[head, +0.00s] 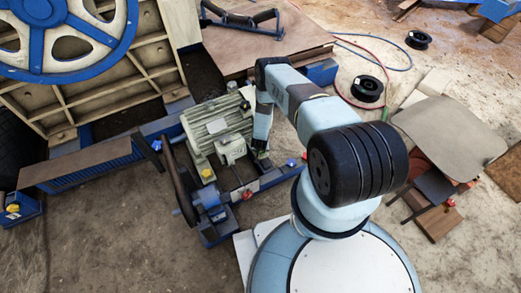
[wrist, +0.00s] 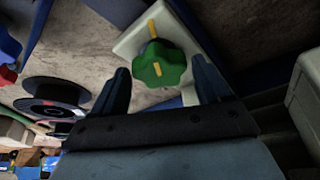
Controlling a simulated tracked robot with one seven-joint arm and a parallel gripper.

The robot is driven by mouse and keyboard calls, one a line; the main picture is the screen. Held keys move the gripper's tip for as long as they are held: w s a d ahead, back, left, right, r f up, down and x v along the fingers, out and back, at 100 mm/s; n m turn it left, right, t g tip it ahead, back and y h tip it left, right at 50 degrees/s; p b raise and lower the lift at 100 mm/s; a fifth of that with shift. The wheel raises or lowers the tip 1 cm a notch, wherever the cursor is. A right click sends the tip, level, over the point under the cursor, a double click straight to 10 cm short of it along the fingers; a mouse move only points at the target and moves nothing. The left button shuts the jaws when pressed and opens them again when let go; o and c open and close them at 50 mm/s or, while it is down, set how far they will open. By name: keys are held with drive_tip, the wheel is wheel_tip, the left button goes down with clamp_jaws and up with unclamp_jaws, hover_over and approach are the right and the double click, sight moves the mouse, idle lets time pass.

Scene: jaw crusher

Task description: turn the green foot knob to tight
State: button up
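The green foot knob (wrist: 160,64) is a lobed knob with a yellow mark on it, and it sits on a pale plate (wrist: 128,42). A yellow stripe shows on the plate just above the knob. My gripper (wrist: 160,70) is open, with its two dark fingers apart on the left and right of the knob. I cannot tell whether either finger touches it. In the head view my gripper (head: 261,153) is small, at the right end of the pale green motor (head: 217,126), and it largely hides the green knob.
A blue knob (head: 291,162), a red knob (head: 247,195) and a yellow knob (head: 206,172) are close around the motor. The belt drive (head: 178,183) stands to the left. A black cable reel (head: 367,89) and a grey board (head: 450,130) lie to the right.

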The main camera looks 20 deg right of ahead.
drive_tip(key=shift+o, duration=0.5)
drive_tip(key=shift+r, duration=0.25)
drive_tip(key=v, duration=1.3)
drive_tip(key=shift+s, duration=0.2)
drive_tip(key=shift+s+a, duration=0.1)
